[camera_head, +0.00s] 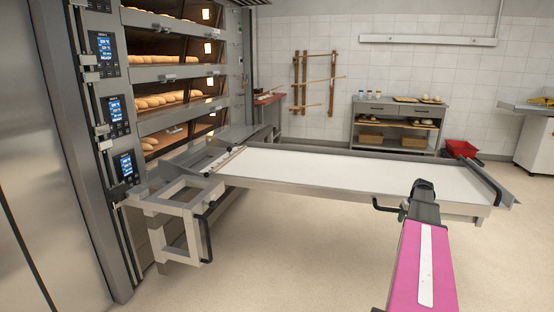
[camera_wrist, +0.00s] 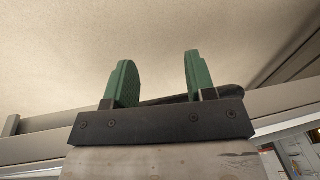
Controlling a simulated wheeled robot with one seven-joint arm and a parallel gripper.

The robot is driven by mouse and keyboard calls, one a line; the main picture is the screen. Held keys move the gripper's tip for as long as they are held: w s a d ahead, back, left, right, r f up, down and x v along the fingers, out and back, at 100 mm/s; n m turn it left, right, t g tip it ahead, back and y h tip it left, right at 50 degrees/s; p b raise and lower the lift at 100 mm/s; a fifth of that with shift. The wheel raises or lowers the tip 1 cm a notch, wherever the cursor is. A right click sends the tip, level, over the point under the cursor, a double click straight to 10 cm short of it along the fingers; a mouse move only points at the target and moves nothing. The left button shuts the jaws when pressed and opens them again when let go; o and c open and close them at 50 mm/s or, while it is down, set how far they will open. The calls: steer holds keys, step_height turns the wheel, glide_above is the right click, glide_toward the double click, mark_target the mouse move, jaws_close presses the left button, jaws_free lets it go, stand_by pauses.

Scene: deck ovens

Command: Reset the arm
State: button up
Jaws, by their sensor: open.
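My arm (camera_head: 424,265), pink with a white strip, reaches forward at the lower right of the head view. Its dark end (camera_head: 423,200) is in front of the near edge of the loading table. In the wrist view my gripper (camera_wrist: 160,82) has two green fingers spread apart, with nothing held between them. A dark rounded bar shows behind the fingers; I cannot tell whether it touches them. The loading table (camera_head: 330,168) has a white top and a metal frame. A black handle (camera_head: 385,207) on its near side is just left of my arm's end.
The deck oven (camera_head: 112,110) stands at left with loaves on several decks. A metal bracket frame (camera_head: 180,255) with a black handle (camera_head: 207,235) projects at the table's left end. A shelf table (camera_head: 398,125) and a red bin (camera_head: 461,148) are behind. Floor in front is clear.

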steer(key=s+a+f, duration=0.2)
steer(key=a, duration=0.6)
steer(key=s+a+f+n+g, duration=0.1)
steer(key=s+a, duration=0.2)
steer(key=a, duration=0.5)
steer(key=s+a+f, duration=0.2)
steer(key=a, duration=0.6)
steer(key=s+a+f, duration=0.1)
steer(key=s+a, duration=0.6)
steer(key=a, duration=0.3)
steer(key=s+a+f+n+h, duration=0.1)
steer(key=s+a, duration=0.6)
steer(key=a, duration=0.2)
steer(key=shift+a+g+h, duration=0.3)
steer(key=shift+a+g, duration=0.1)
